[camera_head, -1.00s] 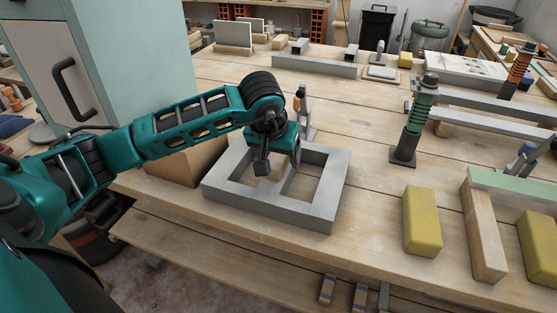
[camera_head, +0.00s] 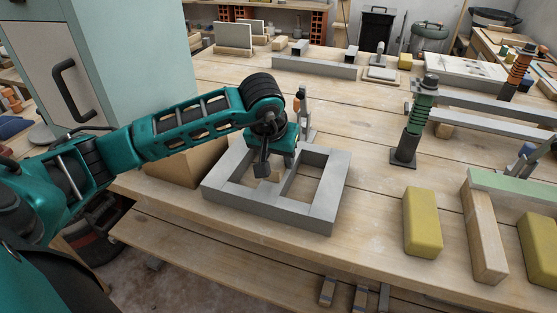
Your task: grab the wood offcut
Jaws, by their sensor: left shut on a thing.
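My left gripper (camera_head: 267,172) points down over the left opening of a grey rectangular frame (camera_head: 322,213) on the workbench. It is shut on a small tan wood offcut (camera_head: 272,176), which shows only in part between and behind the fingers. The offcut is inside the outline of the frame's left opening. I cannot tell whether it touches the bench. My right gripper is not in view.
A wooden block (camera_head: 188,165) stands left of the frame under my left forearm. A green spring post (camera_head: 413,125), a yellow block (camera_head: 422,222) and a wood beam (camera_head: 484,235) stand to the right. Bare bench (camera_head: 370,190) lies between frame and yellow block.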

